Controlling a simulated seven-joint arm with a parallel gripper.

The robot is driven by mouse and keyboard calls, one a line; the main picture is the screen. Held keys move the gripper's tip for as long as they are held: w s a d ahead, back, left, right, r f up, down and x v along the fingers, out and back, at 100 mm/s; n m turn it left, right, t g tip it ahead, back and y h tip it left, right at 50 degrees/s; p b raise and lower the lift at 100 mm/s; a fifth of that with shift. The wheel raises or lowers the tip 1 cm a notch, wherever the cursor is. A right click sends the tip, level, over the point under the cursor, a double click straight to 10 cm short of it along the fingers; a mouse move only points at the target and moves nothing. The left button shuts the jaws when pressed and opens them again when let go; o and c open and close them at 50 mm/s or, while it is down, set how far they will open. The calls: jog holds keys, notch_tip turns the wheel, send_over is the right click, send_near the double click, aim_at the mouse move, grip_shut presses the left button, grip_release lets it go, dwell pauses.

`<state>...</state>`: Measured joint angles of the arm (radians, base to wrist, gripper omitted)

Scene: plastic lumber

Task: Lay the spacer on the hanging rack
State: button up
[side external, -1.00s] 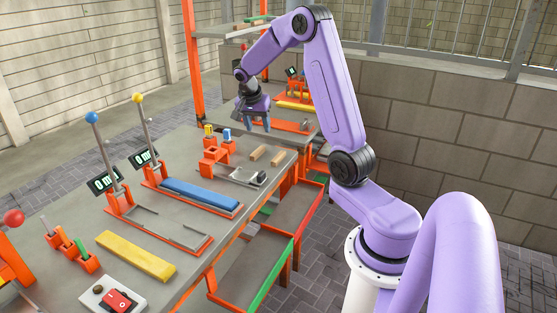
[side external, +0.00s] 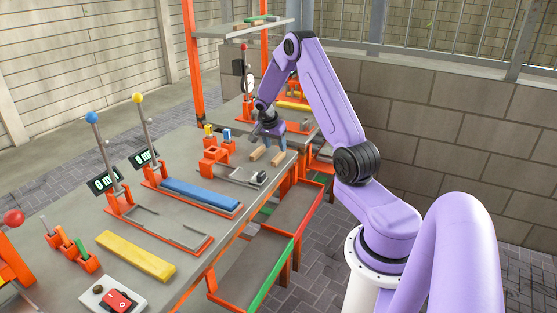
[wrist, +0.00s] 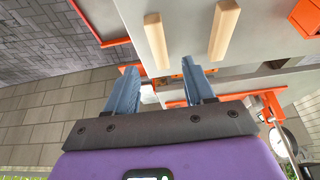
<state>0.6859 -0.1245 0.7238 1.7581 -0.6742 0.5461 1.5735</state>
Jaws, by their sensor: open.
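Two pale wooden strips, which look like spacers, lie side by side on the grey table near its far right edge: a left strip (side external: 258,153) and a right strip (side external: 278,158). Both show in the wrist view, one strip (wrist: 156,42) beyond the gap between my fingers and the other strip (wrist: 224,30) to its right. My gripper (side external: 269,140) is open, empty and just above the table behind the strips; its two blue fingers (wrist: 160,84) are apart. Red- and green-rimmed racks (side external: 298,208) hang below the table edge; I cannot tell whether these are the hanging rack.
A raised shelf (side external: 240,30) on an orange post stands at the back. An orange block holder (side external: 215,157) and a small fixture (side external: 242,175) sit left of the strips. A blue plank (side external: 200,193) and a yellow plank (side external: 136,255) lie nearer the camera.

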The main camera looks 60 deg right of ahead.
aim_at(278, 156)
jog(key=shift+x, duration=3)
jog(key=shift+f, duration=0.15)
grip_shut()
